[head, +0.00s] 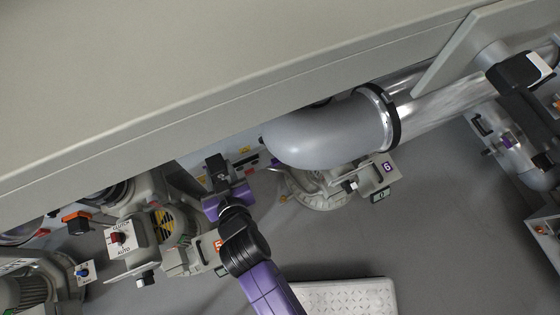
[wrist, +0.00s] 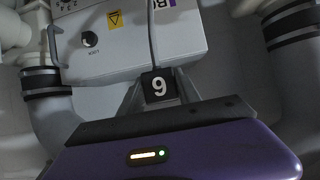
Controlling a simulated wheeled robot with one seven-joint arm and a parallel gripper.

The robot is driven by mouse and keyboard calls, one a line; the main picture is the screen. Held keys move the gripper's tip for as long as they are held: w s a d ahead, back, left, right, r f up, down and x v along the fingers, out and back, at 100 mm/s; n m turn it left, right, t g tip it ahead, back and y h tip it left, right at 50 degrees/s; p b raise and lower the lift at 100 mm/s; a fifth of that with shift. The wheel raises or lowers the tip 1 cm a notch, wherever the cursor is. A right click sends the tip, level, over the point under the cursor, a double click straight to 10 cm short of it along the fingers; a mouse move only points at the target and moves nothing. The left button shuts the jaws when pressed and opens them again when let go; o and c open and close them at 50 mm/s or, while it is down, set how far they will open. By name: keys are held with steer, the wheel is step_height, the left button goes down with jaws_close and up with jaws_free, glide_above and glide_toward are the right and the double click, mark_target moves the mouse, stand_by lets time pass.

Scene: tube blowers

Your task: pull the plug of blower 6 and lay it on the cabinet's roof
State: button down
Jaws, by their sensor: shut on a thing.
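My gripper (head: 217,178) is shut on a black plug (wrist: 159,86), held between its grey fingers. A thin grey cable (wrist: 152,35) runs up from the plug. Behind it is a light grey box (wrist: 135,42) with a knob and a yellow warning label. I cannot tell whether the plug is seated in a socket. Blower 6 (head: 318,193), tagged with a purple 6, stands to the right of my gripper, partly under a thick silver pipe (head: 325,137).
A large beige surface (head: 200,75) fills the top of the head view; I cannot tell whether it is the cabinet's roof. Blower 5 (head: 180,225) stands close on the left. A tread-plate step (head: 345,297) lies at the bottom. Floor right of it is clear.

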steer(key=shift+s+a, duration=0.15)
steer(key=shift+a, duration=0.25)
steer(key=shift+w+a+b, duration=0.55)
steer(key=shift+w+a, duration=0.3)
steer(key=shift+w, duration=1.15)
steer(key=shift+w+a+b, duration=0.6)
steer(key=shift+w+a, duration=0.25)
steer(key=shift+w, duration=1.15)
steer(key=shift+w+a+b, duration=0.55)
steer(key=shift+w+a, duration=0.3)
steer(key=shift+w, duration=1.15)
steer(key=shift+f+b, duration=1.6)
steer(key=shift+f, duration=0.4)
